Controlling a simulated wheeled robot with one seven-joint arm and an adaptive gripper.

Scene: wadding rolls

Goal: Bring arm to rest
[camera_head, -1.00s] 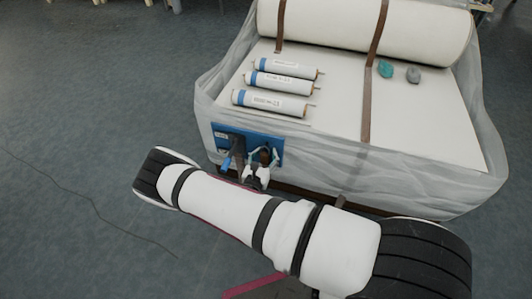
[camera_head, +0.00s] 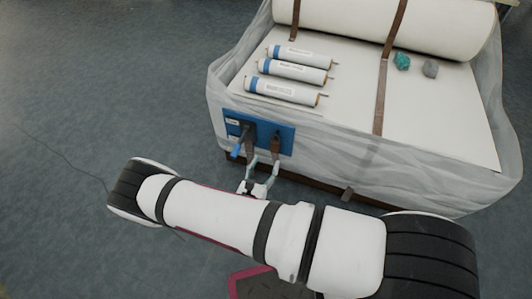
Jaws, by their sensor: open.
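My arm (camera_head: 228,217) stretches across the lower part of the head view, its elbow at the left. My gripper (camera_head: 262,165) is open, with its two fingers pointing up toward the blue panel (camera_head: 285,134) on the front of the wrapped pallet. Nothing shows between the fingers. A dark tool with a blue handle (camera_head: 237,150) and a brown-handled tool (camera_head: 276,145) hang on the panel, just beyond the fingertips. Whether a fingertip touches the panel or a tool cannot be told. Part of the gripper's base is hidden behind my arm.
The pallet's white top (camera_head: 345,112) carries several white rolls with blue bands (camera_head: 283,90), a large white roll (camera_head: 440,25) under brown straps (camera_head: 380,97), a teal lump (camera_head: 402,61) and a grey lump (camera_head: 430,69). Clear film (camera_head: 400,165) wraps its sides. The floor (camera_head: 90,80) at left is open.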

